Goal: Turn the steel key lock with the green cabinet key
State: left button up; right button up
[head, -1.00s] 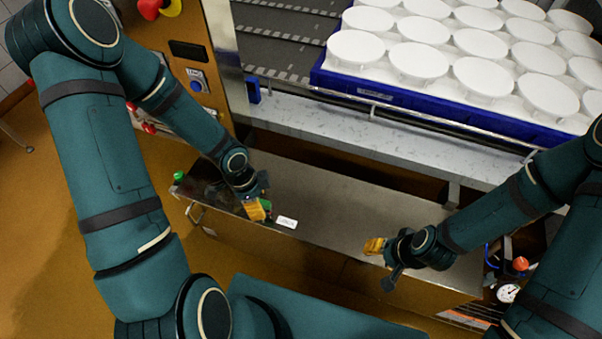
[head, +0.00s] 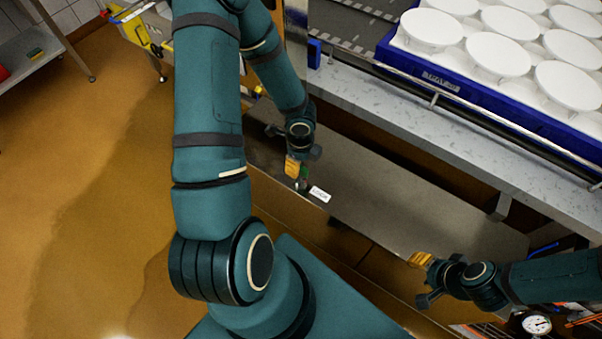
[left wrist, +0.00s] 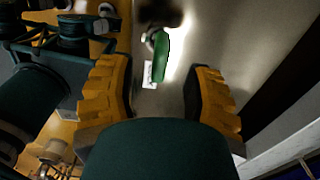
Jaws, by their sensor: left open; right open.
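The green cabinet key (left wrist: 162,55) shows in the left wrist view ahead of and between my left gripper's (left wrist: 160,82) two orange fingers, with gaps on both sides. In the head view the green key (head: 304,173) is a small patch just right of my left gripper (head: 293,167), over the steel cabinet top near its front edge. My left gripper is open and not touching the key in the wrist view. I cannot make out the steel key lock clearly. My right gripper (head: 418,260) is open and empty over the right part of the cabinet.
The steel cabinet top (head: 390,200) is mostly bare, with a white label (head: 319,194) beside the key. Behind it runs a pale counter edge (head: 400,106) with a rail and a blue tray (head: 450,85) of white moulds. A gauge (head: 536,323) is at lower right.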

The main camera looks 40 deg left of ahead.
aim_at(301, 167)
pick_arm(q)
notch_tip(301, 167, down, 5)
jog(key=shift+b, duration=0.95)
grip_shut()
